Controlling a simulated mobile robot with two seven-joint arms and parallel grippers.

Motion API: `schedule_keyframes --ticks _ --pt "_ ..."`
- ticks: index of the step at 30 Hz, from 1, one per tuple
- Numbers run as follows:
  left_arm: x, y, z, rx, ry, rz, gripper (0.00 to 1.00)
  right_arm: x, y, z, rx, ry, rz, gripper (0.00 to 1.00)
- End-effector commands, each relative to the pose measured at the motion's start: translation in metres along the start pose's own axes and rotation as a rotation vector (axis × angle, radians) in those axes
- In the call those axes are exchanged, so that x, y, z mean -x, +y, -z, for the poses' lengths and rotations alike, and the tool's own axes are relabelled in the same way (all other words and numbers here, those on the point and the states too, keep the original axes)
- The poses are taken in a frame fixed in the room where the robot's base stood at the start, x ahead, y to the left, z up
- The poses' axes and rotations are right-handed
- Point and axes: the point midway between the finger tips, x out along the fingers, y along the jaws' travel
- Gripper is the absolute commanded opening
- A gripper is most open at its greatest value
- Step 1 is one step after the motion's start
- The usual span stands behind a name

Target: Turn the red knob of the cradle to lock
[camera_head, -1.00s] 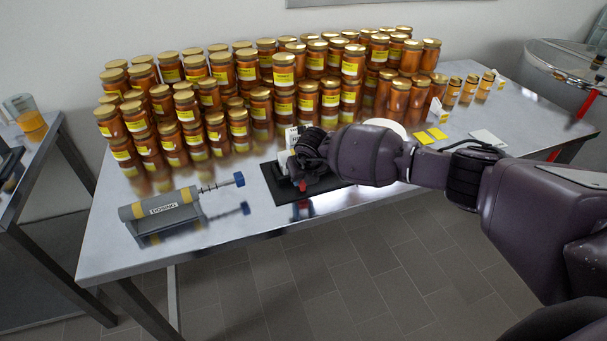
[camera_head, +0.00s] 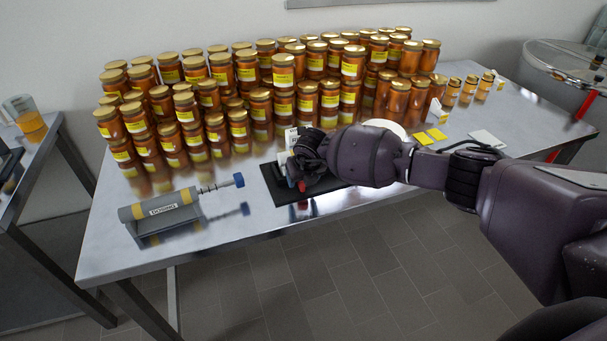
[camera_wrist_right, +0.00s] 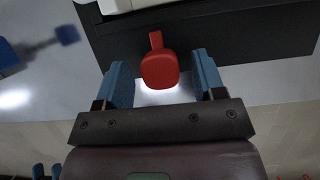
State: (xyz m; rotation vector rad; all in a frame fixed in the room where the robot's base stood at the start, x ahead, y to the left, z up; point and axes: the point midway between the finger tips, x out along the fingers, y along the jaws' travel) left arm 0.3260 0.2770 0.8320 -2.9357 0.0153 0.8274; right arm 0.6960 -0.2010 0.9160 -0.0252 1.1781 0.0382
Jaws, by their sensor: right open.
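The red knob (camera_wrist_right: 160,68) shows in the right wrist view as a rounded block with a narrow tab on its far side. My right gripper (camera_wrist_right: 159,78) is open. Its two blue fingers stand either side of the knob, with gaps visible on both sides. The white cradle body (camera_wrist_right: 122,5) is cut by the top edge. In the head view the right gripper (camera_head: 298,184) hides most of the cradle (camera_head: 291,136). Two small blue tips at the wrist view's lower left may be my left gripper (camera_wrist_right: 46,171); their state is unclear.
A dark mat (camera_head: 285,194) lies under the cradle on the metal table (camera_head: 240,250). Left of it stands a grey dosing cylinder (camera_head: 160,212) with a blue-ended rod. Stacked amber jars (camera_head: 250,105) fill the table behind.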

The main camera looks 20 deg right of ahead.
Motion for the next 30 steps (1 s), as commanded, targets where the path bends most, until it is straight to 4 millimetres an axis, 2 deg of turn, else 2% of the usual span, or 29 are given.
schedule_keyframes --ticks 5,21,30 --pt "-0.001 0.0 0.004 -0.001 0.005 -0.001 0.74 0.012 -0.001 -0.001 0.0 -0.002 -0.001 0.63" --pt "-0.002 0.0 0.007 -0.002 0.01 -0.001 0.74 0.093 0.0 0.0 -0.001 -0.001 -0.002 0.63" --pt "0.0 0.0 0.003 -0.001 0.003 0.0 0.74 0.108 0.0 0.0 0.0 0.0 0.0 0.63"
